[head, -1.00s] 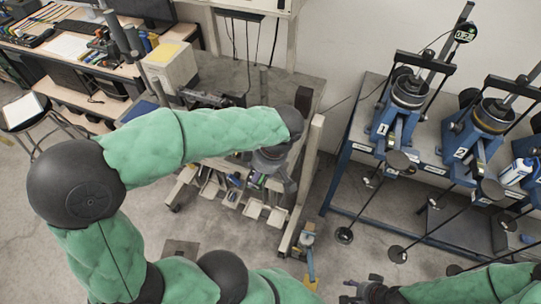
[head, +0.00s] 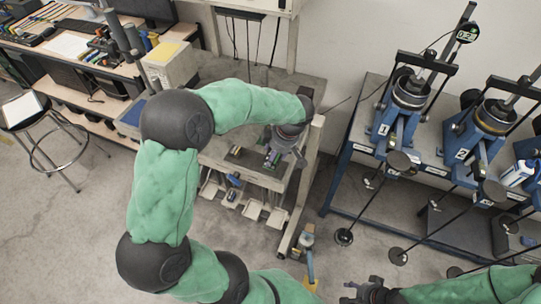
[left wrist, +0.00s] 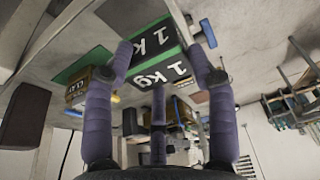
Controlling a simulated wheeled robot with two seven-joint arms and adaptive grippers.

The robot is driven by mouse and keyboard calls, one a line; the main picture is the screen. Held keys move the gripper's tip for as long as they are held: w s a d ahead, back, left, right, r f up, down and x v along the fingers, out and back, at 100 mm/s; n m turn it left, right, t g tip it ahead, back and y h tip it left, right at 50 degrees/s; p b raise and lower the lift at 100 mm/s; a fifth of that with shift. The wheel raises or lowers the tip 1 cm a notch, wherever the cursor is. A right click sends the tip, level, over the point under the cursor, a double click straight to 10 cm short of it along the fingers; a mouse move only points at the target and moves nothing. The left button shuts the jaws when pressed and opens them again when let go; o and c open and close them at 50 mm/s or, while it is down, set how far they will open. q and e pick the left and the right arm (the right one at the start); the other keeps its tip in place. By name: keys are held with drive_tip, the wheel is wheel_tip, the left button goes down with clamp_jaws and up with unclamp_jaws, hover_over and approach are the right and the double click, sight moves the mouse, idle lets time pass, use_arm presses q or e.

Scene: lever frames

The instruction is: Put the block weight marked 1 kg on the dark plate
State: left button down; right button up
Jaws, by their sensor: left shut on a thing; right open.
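My left gripper (head: 284,150) hangs over the grey cart, its fingers partly hidden by my wrist. In the left wrist view its fingers (left wrist: 163,55) are shut on a dark block weight (left wrist: 152,42) with green edges, white "1 kg" markings showing on two faces. In the head view the weight is small and mostly covered. A dark flat plate (head: 243,160) lies on the cart top beside the gripper; I cannot tell whether the weight touches it. My right gripper (head: 368,291) is open and empty at the bottom edge, away from the cart.
The cart (head: 214,153) has lower trays with small items. A blue bench (head: 352,140) on the right carries lever frames, their rods and round dark discs (head: 344,237) reaching forward. A desk (head: 95,90) and a stool (head: 32,122) stand at left. Open floor lies between.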

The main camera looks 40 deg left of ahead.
sight(275, 159)
use_arm(q)
drive_tip(key=shift+w+a+f, duration=0.25)
drive_tip(key=shift+w+f, duration=0.35)
drive_tip(key=shift+f, duration=0.1)
wheel_tip(275, 159, down, 3)
drive_tip(key=shift+w+f, duration=0.1)
drive_tip(key=shift+c, duration=1.9)
unclamp_jaws()
drive_tip(key=shift+f, duration=0.1)
